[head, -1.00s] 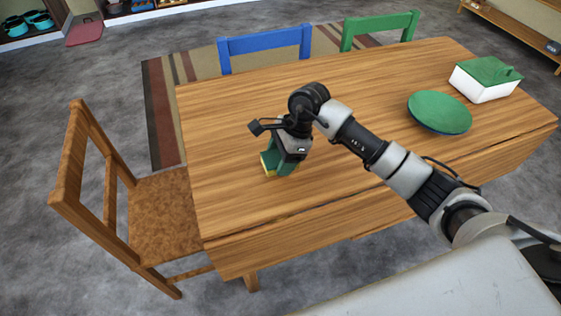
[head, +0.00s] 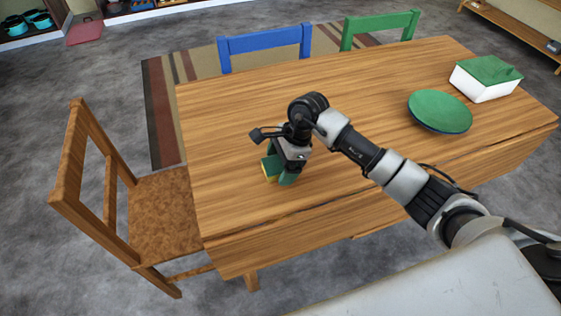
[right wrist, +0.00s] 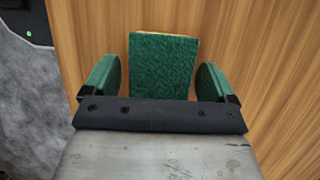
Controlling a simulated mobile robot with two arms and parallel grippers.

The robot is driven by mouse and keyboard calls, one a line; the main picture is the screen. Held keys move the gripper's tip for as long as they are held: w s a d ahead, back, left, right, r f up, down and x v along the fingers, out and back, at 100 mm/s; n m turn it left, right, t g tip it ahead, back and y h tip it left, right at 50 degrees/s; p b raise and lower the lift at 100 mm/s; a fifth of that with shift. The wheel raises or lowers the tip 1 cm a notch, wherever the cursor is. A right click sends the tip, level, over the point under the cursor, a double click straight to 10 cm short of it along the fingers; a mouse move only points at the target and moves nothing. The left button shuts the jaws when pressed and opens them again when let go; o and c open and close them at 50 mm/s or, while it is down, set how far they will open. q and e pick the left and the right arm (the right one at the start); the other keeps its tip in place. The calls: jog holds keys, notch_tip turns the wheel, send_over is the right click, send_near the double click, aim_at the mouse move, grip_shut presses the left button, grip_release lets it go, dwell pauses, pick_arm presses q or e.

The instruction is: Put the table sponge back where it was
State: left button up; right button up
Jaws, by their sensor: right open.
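The sponge (head: 269,170) is green on top with a yellow layer under it. In the head view it is at the near left part of the wooden table (head: 225,125), partly hidden by my right gripper (head: 281,165). In the right wrist view the sponge (right wrist: 163,65) shows its green face between the two green fingers of my right gripper (right wrist: 158,78). Gaps show on both sides, so the gripper is open around it. The sponge appears to rest on the tabletop. My left gripper is not in view.
A green plate (head: 440,111) and a white box with a green lid (head: 486,80) stand at the table's right. A wooden chair (head: 160,210) is at the left; blue (head: 265,45) and green (head: 380,27) chairs are behind. The table's left and middle are clear.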

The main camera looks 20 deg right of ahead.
jog(key=v, duration=1.2)
jog(key=shift+r, duration=0.1)
